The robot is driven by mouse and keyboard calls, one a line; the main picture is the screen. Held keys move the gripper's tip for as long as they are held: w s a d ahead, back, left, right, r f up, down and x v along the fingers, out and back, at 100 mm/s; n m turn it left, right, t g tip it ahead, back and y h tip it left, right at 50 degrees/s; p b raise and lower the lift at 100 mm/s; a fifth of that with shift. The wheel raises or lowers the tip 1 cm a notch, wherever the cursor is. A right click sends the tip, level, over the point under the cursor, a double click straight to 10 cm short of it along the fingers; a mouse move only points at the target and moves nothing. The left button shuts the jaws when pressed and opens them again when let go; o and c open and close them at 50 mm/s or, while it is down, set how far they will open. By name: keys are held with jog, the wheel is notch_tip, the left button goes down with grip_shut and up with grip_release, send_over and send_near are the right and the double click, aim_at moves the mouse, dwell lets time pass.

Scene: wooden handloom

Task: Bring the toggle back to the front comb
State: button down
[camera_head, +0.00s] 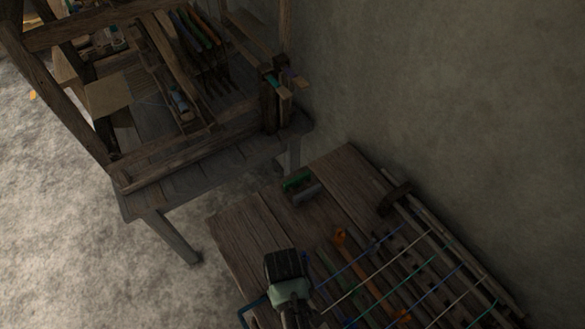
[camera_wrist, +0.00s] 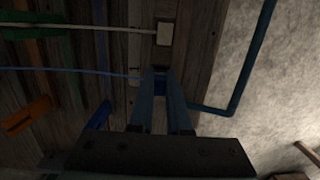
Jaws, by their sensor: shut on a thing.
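My gripper (camera_head: 288,268) is over the near left part of the plank table in the head view. In the wrist view, the fingers of my gripper (camera_wrist: 161,90) are shut on a small blue toggle (camera_wrist: 160,77). A blue cord (camera_wrist: 80,71) runs left from it. A pale toggle (camera_wrist: 164,34) on a whitish cord (camera_wrist: 95,28) lies just beyond, apart from the fingers. In the head view my gripper hides the blue toggle, while several coloured cords (camera_head: 430,264) cross the table to the right. I cannot tell which part is the front comb.
The plank table (camera_head: 235,235) holds a green block (camera_head: 296,181), a grey roll (camera_head: 307,193) and an orange piece (camera_head: 340,238). A bent blue rod (camera_wrist: 235,100) stands close right of the fingers. The wooden loom (camera_head: 190,160) is behind left; a wall (camera_head: 430,100) borders the right.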

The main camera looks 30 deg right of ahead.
jog(key=c, duration=0.8)
grip_release()
notch_tip(320, 180, up, 13)
jog(key=w, duration=0.1)
jog(key=shift+w+p, duration=0.3)
jog(key=shift+p, duration=0.05)
